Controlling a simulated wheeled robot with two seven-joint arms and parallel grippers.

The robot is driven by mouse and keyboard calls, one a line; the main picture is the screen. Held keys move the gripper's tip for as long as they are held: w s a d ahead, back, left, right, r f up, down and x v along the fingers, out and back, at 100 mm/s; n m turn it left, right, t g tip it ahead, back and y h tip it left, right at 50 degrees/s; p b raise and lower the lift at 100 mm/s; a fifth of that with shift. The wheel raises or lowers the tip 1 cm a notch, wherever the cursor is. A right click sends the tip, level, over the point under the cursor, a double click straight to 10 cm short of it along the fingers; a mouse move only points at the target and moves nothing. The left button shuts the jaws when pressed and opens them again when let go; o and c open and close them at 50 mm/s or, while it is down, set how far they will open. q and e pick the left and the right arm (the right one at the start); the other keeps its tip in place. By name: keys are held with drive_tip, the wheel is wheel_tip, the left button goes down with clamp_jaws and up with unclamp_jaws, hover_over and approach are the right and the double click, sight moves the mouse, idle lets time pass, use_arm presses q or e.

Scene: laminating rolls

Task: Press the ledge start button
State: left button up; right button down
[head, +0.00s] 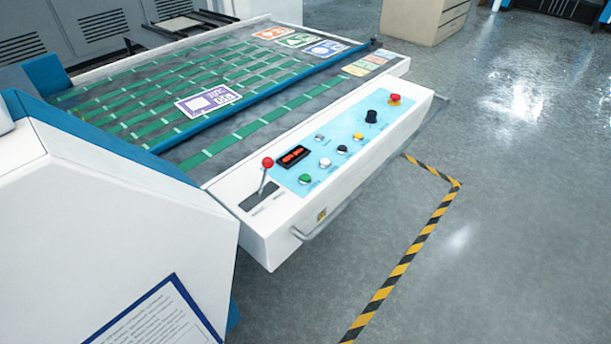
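A white ledge (275,222) runs along the near right side of the machine. On it is a light blue control panel (326,174) with several buttons. A green button (305,178) sits at its near left end, beside a white button (325,162), a black button (342,149) and a yellow button (358,136). A red button (395,98) on a yellow base is at the far end. No lettering is readable, so I cannot tell from labels which one is start. Neither of my grippers is in the head view.
A red-knobbed lever (267,164) stands by the panel's near end, and a black knob (371,116) near its far end. A metal rail (325,222) runs along the ledge's front. A white housing (110,215) fills the left. Floor right of the striped tape (410,255) is clear.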

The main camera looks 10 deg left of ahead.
use_arm(q)
clamp_jaws()
drive_tip(key=shift+d, duration=0.1)
idle(1.4)
